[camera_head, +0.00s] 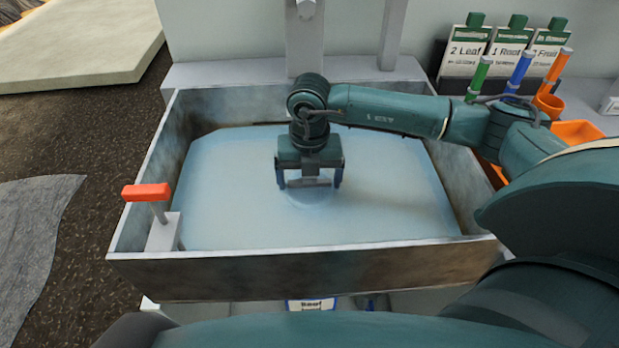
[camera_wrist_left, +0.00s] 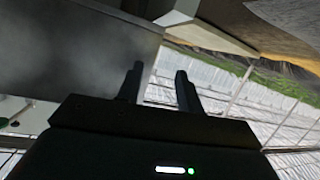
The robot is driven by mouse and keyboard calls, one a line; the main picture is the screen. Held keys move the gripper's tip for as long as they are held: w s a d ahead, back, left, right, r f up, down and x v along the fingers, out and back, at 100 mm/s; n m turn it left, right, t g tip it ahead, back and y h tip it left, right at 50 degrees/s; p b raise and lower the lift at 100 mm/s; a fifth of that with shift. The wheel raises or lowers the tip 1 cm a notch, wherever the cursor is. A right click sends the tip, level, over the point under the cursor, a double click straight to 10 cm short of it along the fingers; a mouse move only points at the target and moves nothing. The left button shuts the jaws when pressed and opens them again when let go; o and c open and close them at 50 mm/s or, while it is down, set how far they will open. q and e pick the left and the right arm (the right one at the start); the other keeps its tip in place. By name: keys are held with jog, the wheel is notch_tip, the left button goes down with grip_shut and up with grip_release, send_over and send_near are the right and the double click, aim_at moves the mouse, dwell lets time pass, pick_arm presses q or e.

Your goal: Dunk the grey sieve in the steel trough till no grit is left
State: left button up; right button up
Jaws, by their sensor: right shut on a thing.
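The steel trough (camera_head: 300,272) stands in the middle of the head view, filled with pale blue water (camera_head: 390,205). My right gripper (camera_head: 310,184) points down over the middle of the water, shut on a grey piece of the sieve (camera_head: 309,182) at the surface. A faint rounded patch shows in the water just below it. The rest of the sieve is hidden, and I cannot tell whether grit is on it. My left gripper (camera_wrist_left: 158,86) shows in the left wrist view with its fingers apart and nothing between them.
A lever with an orange handle (camera_head: 147,192) rises at the trough's left wall. Label cards (camera_head: 466,50) and green, blue and orange tools (camera_head: 519,72) stand back right, near an orange bin (camera_head: 577,132). A pale slab (camera_head: 80,45) lies back left.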

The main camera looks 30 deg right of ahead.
jog(key=shift+r+p, duration=0.5)
jog(key=shift+r, duration=0.5)
notch_tip(320, 180, up, 2)
jog(key=shift+p, duration=1)
notch_tip(320, 180, up, 2)
jog(key=shift+p, duration=0.7)
jog(key=shift+r+p, duration=0.9)
jog(key=shift+r, duration=0.45)
jog(key=shift+r+p, duration=0.5)
jog(key=shift+r, duration=0.15)
pick_arm(q)
jog(key=shift+w+d+r+m+g+p, duration=0.1)
jog(key=shift+d+r+m+g+p, duration=0.25)
jog(key=shift+p, duration=0.6)
jog(key=shift+w+d+r+m+g+p, duration=0.1)
jog(key=shift+r+g+p, duration=0.5)
jog(key=shift+p, duration=0.3)
jog(key=shift+w+d+r+m+g+p, duration=0.1)
jog(key=shift+d+r+m+g+p, duration=0.25)
jog(key=shift+p, duration=0.6)
pick_arm(e)
notch_tip(320, 180, up, 8)
jog(key=shift+r, duration=0.25)
